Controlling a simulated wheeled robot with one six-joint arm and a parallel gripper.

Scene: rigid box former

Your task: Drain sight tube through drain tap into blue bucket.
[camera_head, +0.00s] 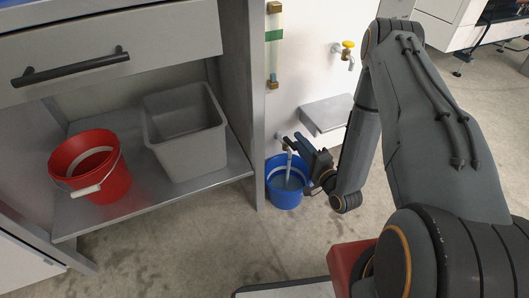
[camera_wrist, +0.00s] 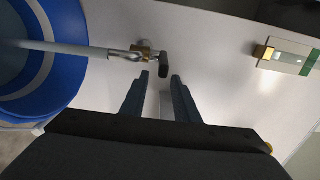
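The sight tube (camera_head: 274,58) is upright on the white panel, with brass ends and a green band in its upper part; its lower end shows in the wrist view (camera_wrist: 288,58). The drain tap (camera_wrist: 140,52) is brass with a dark lever (camera_wrist: 164,66). A pale stream (camera_wrist: 65,47) runs from its spout into the blue bucket (camera_head: 286,198), which stands on the floor below; the bucket also fills the wrist view's left side (camera_wrist: 70,75). My gripper (camera_wrist: 160,75) is open, its fingertips either side of the lever with visible gaps. The liquid level in the tube is unclear.
A yellow-handled tap (camera_head: 347,46) is higher on the panel, above a grey ledge (camera_head: 327,112). A red bucket (camera_head: 112,180) and a grey bin (camera_head: 190,155) stand on the low shelf (camera_head: 75,222) at left. The floor in front is mostly clear.

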